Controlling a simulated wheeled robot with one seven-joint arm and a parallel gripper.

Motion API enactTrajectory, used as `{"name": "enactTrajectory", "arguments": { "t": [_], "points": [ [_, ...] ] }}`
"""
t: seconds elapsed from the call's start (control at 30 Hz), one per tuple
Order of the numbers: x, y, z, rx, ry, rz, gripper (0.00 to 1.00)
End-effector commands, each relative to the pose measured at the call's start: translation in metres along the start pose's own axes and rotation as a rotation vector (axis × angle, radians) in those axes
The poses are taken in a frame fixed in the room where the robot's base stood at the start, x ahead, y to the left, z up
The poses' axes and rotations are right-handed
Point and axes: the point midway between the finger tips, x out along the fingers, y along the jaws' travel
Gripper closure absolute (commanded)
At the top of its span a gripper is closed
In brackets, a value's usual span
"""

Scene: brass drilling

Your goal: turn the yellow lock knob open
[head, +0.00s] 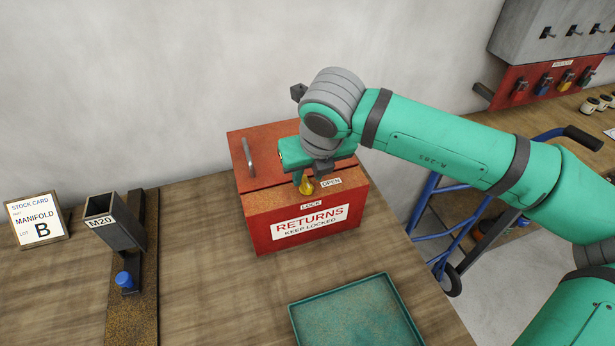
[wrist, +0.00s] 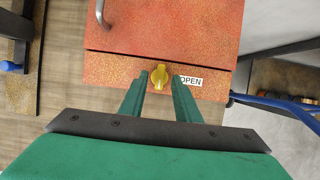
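The yellow lock knob (head: 306,187) is on top of the red returns box (head: 262,229), near its front edge, between the LOCK label (head: 311,204) and the OPEN label (head: 331,182). In the wrist view the knob (wrist: 159,76) lies between and just ahead of my fingertips, with its ridge running roughly up and down the picture. My gripper (wrist: 157,84) is open, one green finger on each side, with a visible gap to the knob. In the head view my gripper (head: 302,180) points down over the knob and partly hides it.
The box has a grey lid handle (head: 249,157) at its left. A green tray (head: 352,315) lies in front. A metal M20 holder (head: 115,222), a blue knob (head: 124,280) and a stock card (head: 37,219) stand at left. A blue hand truck (head: 436,225) is at right.

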Motion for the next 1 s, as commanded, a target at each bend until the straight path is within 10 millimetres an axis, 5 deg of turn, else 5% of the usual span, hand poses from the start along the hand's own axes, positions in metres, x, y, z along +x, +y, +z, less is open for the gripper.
{"name": "enactTrajectory", "arguments": {
  "t": [0.2, 0.57, 0.7, 1.0],
  "points": [
    [0.022, -0.005, -0.002, 0.008, 0.001, -0.003, 0.7],
    [0.027, -0.003, -0.001, 0.005, 0.0, -0.002, 0.7],
    [0.027, -0.002, -0.001, 0.004, 0.0, -0.002, 0.99],
    [0.027, -0.002, 0.0, -0.007, -0.001, 0.003, 1.0]
  ]
}}
